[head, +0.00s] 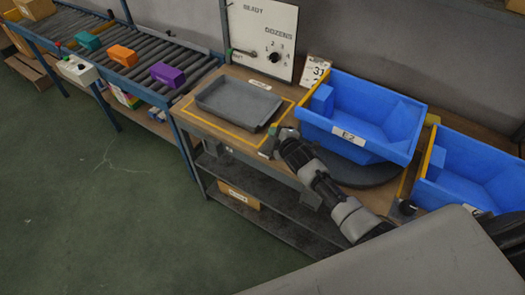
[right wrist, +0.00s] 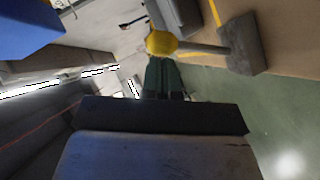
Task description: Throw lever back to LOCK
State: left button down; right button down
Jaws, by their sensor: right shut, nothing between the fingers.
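A lever with a yellow knob (right wrist: 162,42) and a pale shaft runs to a grey block (right wrist: 240,45) in the right wrist view. My right gripper (right wrist: 165,75) is shut and empty, its dark fingers close to the knob; I cannot tell whether they touch it. In the head view my right gripper (head: 270,149) is at the front edge of the wooden bench (head: 189,119), right of the grey tray (head: 238,102). The lever is not clear there, and no LOCK marking is readable. My left gripper is not in view.
A blue bin marked E2 (head: 398,108) stands on a dark round base (head: 375,174) close beside my right arm. Another blue bin (head: 480,170) is further right. A white panel (head: 262,32) stands behind the tray. A roller conveyor (head: 140,72) carries coloured packs at left.

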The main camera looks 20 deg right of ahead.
jog(key=shift+w+d, duration=0.25)
dwell(0.5)
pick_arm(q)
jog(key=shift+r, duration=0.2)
pick_arm(e)
jog(key=shift+r, duration=0.1)
